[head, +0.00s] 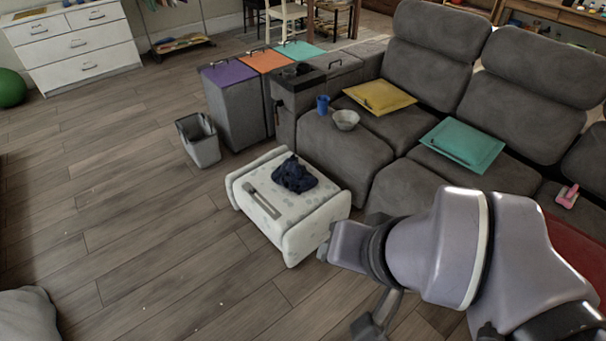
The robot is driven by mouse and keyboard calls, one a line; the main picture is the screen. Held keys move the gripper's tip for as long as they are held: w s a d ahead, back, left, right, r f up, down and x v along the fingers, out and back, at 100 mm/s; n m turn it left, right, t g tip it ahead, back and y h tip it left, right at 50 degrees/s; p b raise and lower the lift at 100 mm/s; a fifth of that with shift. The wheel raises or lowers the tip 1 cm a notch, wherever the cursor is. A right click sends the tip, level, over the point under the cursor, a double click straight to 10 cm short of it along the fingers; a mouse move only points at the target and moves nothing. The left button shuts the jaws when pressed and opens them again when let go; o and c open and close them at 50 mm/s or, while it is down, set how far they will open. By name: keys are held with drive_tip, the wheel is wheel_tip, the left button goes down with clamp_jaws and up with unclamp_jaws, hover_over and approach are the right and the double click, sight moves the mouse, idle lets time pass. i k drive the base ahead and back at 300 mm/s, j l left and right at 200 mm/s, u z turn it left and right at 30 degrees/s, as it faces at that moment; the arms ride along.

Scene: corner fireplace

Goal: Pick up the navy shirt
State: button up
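The navy shirt (294,174) lies crumpled in a small heap on top of a white patterned ottoman (301,219), toward its back. A flat grey strip-like object (262,202) lies to the left of the shirt on the same top. My arm reaches in from the lower right. Part of what seems to be my gripper (377,318) shows at the bottom edge, low and to the right of the ottoman, apart from the shirt. Its fingertips are not clearly visible, so I cannot tell whether it is open or shut.
Lidded bins (232,110) and an open grey bin (199,141) stand behind.

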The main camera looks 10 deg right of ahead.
sight(290, 175)
drive_tip(key=i+j+z, duration=0.75)
drive_tip(key=j, duration=0.35)
drive_tip(key=i+j+z, duration=0.25)
drive_tip(key=j, duration=0.2)
drive_tip(key=i+j+z, duration=0.25)
drive_tip(key=j, duration=0.25)
drive_tip(key=i+j+z, duration=0.1)
drive_tip(key=j+z, duration=0.15)
drive_tip(key=j, duration=0.25)
drive_tip(key=i+j+z, duration=0.1)
drive_tip(key=j+z, duration=0.15)
drive_tip(key=j, duration=0.3)
drive_tip(key=j+z, duration=0.25)
drive_tip(key=j, duration=0.3)
